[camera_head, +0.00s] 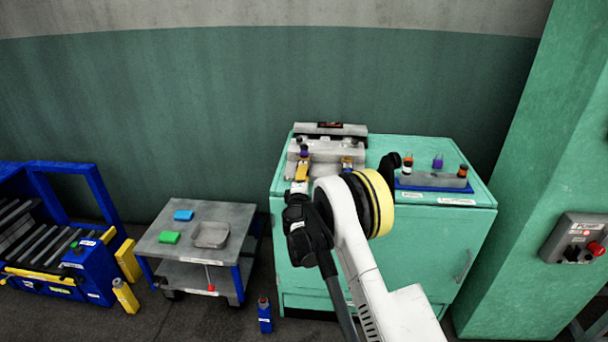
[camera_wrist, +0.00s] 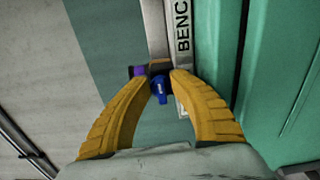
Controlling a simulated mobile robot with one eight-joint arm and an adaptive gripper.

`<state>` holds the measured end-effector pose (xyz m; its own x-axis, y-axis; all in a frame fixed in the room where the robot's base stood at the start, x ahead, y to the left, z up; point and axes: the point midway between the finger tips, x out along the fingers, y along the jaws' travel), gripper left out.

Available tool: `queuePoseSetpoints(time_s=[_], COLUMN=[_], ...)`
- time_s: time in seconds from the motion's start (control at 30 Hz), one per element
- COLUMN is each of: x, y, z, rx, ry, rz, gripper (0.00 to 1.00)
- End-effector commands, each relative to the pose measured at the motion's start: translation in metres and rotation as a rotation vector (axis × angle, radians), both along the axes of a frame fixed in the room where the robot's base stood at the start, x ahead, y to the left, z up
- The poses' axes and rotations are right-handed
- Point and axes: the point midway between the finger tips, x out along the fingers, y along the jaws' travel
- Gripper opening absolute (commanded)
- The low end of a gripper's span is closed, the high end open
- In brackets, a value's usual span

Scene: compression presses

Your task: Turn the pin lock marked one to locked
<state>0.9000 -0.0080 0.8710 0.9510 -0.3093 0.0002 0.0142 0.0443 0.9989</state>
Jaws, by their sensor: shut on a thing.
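My gripper (camera_head: 301,172) is at the left side of the grey bench press (camera_head: 328,148) on the green cabinet. In the wrist view its yellow fingers (camera_wrist: 160,78) are closed on a small blue lock handle (camera_wrist: 159,95) with a white mark too small to read. The handle sits on a dark mount, with a purple piece (camera_wrist: 138,71) beside it. In the head view, my gripper and arm hide the handle and part of the press front. Another lock-like part with a yellow piece (camera_head: 347,163) shows at the right of the press. I cannot read a lock number or its position.
A grey rack (camera_head: 432,181) with several capped items stands on the right of the cabinet top (camera_head: 450,153). A cart (camera_head: 196,222) with blue and green blocks and a grey tray stands left. A control box (camera_head: 577,240) is on the right pillar.

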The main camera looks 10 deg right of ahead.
Motion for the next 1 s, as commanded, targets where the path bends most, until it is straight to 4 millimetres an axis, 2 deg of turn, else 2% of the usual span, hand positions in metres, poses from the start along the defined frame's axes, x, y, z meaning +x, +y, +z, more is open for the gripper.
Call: queuePoseSetpoints(time_s=[0.67, 0.7, 1.0], x=[0.0009, 0.0009, -0.0002], y=[0.0009, 0.0009, 0.0007], z=[0.0006, 0.0005, 0.0001], rx=[0.059, 0.059, 0.059], ry=[-0.020, -0.020, -0.019], rz=[0.002, 0.002, 0.001], gripper=[0.00, 0.32, 0.32])
